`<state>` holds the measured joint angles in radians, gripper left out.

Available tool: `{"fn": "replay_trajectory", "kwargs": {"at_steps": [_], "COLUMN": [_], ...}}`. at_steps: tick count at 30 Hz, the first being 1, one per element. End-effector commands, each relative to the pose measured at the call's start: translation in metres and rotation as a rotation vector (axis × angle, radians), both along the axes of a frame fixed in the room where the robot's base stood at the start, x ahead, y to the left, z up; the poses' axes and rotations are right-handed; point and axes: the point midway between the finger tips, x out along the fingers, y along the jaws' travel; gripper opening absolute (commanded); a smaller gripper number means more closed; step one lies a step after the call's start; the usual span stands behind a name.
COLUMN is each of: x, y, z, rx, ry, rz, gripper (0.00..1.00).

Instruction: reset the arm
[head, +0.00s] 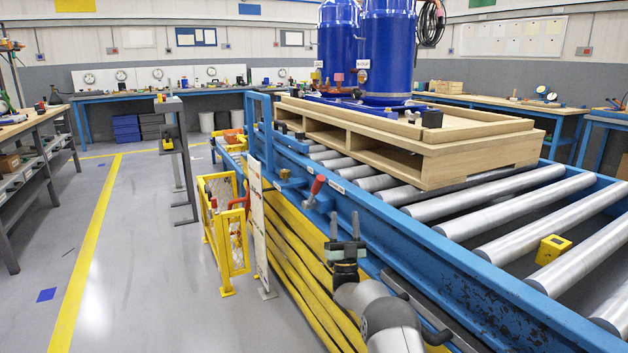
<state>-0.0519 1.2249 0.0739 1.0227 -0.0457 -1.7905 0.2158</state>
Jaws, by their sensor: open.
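My gripper (345,226) shows in the lower middle of the head view, at the end of my grey and white arm. Its two dark fingers with greenish pads point up and stand apart, with nothing between them. It is in front of the blue side rail of the roller conveyor (470,292), and yellow hoses or covers run below and to its left. I cannot tell the exact gap between the gripper and the rail.
A wooden pallet (440,168) with two blue tanks (388,50) sits on the rollers. A yellow block (553,249) lies among the rollers at right. A red-handled lever (317,186) is on the near rail. A yellow frame (222,235) stands left; open floor lies beyond it.

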Motion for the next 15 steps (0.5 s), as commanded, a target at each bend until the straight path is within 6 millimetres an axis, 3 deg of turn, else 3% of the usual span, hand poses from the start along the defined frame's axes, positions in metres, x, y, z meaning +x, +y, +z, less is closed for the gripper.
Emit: {"fn": "replay_trajectory", "kwargs": {"at_steps": [1,9,15], "x": [0.005,0.029,0.028], "y": [0.002,0.007,0.008], "z": [0.022,0.081,0.134], "rx": [-0.008,-0.061,-0.125], "ry": [0.043,0.332,0.646], "rz": [0.000,-0.008,-0.020], "gripper": [0.49,0.49,0.49]}}
